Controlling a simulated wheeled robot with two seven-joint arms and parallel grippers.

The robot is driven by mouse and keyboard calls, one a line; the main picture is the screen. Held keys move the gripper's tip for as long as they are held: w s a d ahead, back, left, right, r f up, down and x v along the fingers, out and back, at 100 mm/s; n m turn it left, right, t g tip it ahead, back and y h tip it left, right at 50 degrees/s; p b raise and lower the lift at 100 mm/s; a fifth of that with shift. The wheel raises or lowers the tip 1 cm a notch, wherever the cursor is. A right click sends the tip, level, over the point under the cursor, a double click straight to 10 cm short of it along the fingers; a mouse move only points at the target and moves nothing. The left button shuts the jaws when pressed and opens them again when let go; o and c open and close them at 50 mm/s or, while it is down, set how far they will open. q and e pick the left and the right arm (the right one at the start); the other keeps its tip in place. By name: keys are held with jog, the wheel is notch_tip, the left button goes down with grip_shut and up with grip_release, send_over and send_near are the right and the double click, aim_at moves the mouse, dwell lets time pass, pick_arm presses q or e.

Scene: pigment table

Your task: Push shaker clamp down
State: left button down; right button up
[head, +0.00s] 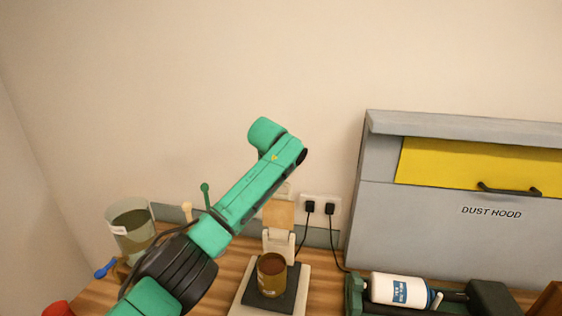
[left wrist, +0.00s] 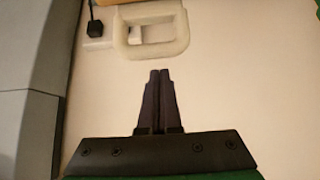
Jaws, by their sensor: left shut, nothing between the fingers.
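The shaker (head: 245,293) stands on the table in the head view, with a brown tin (head: 271,275) on its dark plate. Its clamp (head: 278,214), with a tan pad, is raised above and behind the tin. In the left wrist view my left gripper (left wrist: 158,73) is shut and empty. A cream loop handle (left wrist: 150,52), apparently the clamp's, lies just beyond the fingertips, with a small gap showing. My right gripper is not in view.
A grey dust hood (head: 440,235) with a yellow panel stands right. A white bottle (head: 398,290) lies in a dark green machine in front of it. Wall sockets (head: 320,207) with cables sit behind the shaker. A translucent container (head: 130,232) stands left.

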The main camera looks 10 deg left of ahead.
pick_arm(q)
jog(key=s+p, duration=0.1)
jog(key=s, duration=0.2)
jog(key=shift+s+a+r, duration=0.1)
jog(key=shift+s, duration=0.05)
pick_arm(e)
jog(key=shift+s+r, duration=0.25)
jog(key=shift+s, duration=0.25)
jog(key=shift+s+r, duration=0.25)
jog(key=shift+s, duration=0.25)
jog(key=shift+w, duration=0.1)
pick_arm(q)
jog(key=shift+s, duration=0.1)
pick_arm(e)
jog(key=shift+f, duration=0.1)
